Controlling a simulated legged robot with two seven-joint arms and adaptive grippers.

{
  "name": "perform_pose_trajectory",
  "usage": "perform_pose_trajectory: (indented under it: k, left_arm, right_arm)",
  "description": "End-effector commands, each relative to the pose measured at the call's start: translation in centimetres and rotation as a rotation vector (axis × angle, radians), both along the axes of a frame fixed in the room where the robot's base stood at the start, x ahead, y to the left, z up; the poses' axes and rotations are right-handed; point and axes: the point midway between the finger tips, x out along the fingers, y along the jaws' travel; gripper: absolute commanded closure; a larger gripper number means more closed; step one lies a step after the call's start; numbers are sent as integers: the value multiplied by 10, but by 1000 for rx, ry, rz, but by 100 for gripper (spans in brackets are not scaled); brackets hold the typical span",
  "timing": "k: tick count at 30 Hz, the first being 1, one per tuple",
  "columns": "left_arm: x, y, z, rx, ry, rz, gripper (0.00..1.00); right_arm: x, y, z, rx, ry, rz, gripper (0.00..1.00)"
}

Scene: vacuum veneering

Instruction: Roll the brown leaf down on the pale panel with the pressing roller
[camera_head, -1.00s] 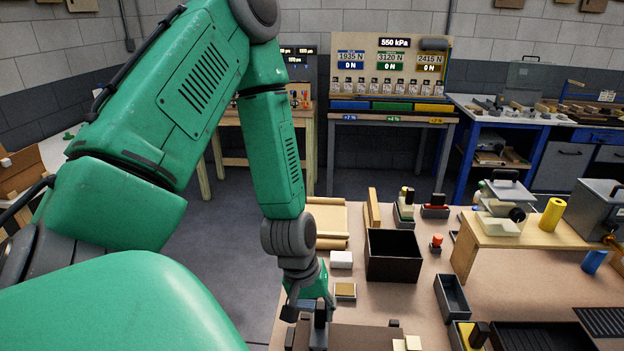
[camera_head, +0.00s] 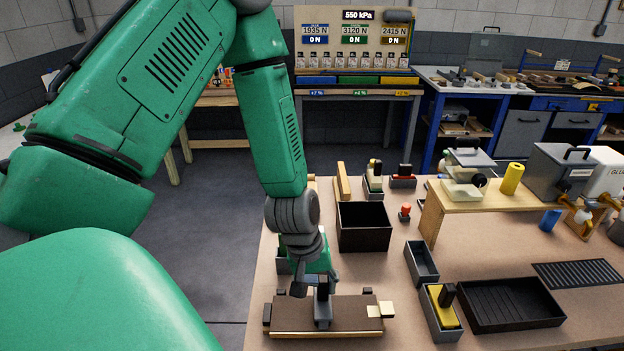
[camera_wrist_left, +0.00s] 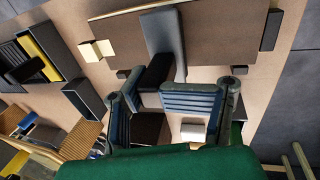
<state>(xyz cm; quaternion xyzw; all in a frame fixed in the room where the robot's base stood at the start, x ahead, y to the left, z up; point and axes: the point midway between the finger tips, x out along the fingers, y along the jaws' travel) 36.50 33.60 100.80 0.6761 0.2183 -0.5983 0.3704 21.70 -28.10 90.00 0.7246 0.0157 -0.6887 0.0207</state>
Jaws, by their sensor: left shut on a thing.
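The brown leaf (camera_head: 350,312) lies flat on the pale panel (camera_head: 330,333), whose light edge shows along the front. In the left wrist view the leaf (camera_wrist_left: 225,30) fills the upper part. The pressing roller (camera_head: 322,310) stands near the middle of the leaf and appears to touch it. The roller's grey part (camera_wrist_left: 163,38) and black handle (camera_wrist_left: 155,72) show in the wrist view. My left gripper (camera_head: 318,284) is shut on the handle, with blue-grey fingers (camera_wrist_left: 152,95) around it. Its arm hides part of the table behind. My right gripper is not in view.
Small dark blocks (camera_head: 368,290) stand around the panel, and pale blocks (camera_head: 380,310) sit at its right end. A dark open box (camera_head: 364,246) stands behind. A grey tray with a yellow item (camera_head: 441,310) and a black ribbed tray (camera_head: 512,312) are to the right.

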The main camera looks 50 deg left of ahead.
Motion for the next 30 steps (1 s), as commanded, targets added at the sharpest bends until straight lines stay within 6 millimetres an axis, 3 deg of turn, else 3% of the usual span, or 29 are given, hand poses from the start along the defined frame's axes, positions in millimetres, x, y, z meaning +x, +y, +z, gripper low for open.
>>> perform_pose_trajectory:
  k: [30]
  left_arm:
    - [37,-34,1,0,6,-1,100]
  right_arm:
    - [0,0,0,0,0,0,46]
